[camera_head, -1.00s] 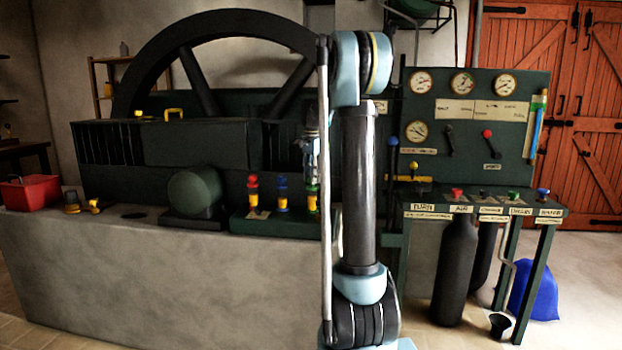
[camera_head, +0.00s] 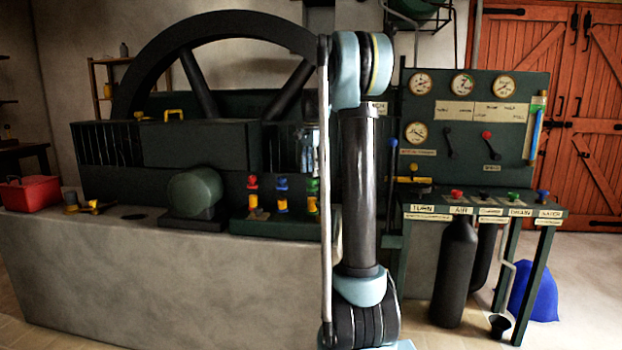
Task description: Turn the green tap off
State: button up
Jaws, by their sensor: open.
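A green-topped tap (camera_head: 313,186) with a yellow body stands upright at the right end of a row on the dark green block of the engine. A red-topped one (camera_head: 253,183) and a blue-topped one (camera_head: 282,183) stand to its left. My gripper (camera_head: 308,168) is open, small and dim, just above the green-topped tap in the picture. It looks empty, and I see no clear contact. My own arm column partly hides the area to the right. A separate small green knob (camera_head: 513,196) sits on the labelled bench at the right.
The bench also has a red knob (camera_head: 457,194) and a blue knob (camera_head: 544,193). A gauge panel (camera_head: 470,110) rises behind it. A red box (camera_head: 30,192) and brass parts (camera_head: 85,206) lie on the grey plinth (camera_head: 170,280) at the left.

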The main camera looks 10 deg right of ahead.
aim_at(312, 179)
notch_tip(312, 179, up, 8)
jog(key=shift+r, duration=0.2)
dwell(0.4)
jog(key=s+f+n+t, duration=0.1)
jog(key=s+f+n, duration=0.25)
jog(key=s, duration=0.85)
jog(key=s+f+n, duration=0.3)
jog(key=s+f, duration=0.2)
jog(key=s, duration=0.7)
jog(key=s+f+n+t, duration=0.1)
jog(key=s+f+n, duration=0.5)
jog(key=s+f, duration=1.4)
jog(key=shift+s+a+f, duration=0.2)
jog(key=shift+f, duration=0.6)
jog(key=shift+n, duration=0.25)
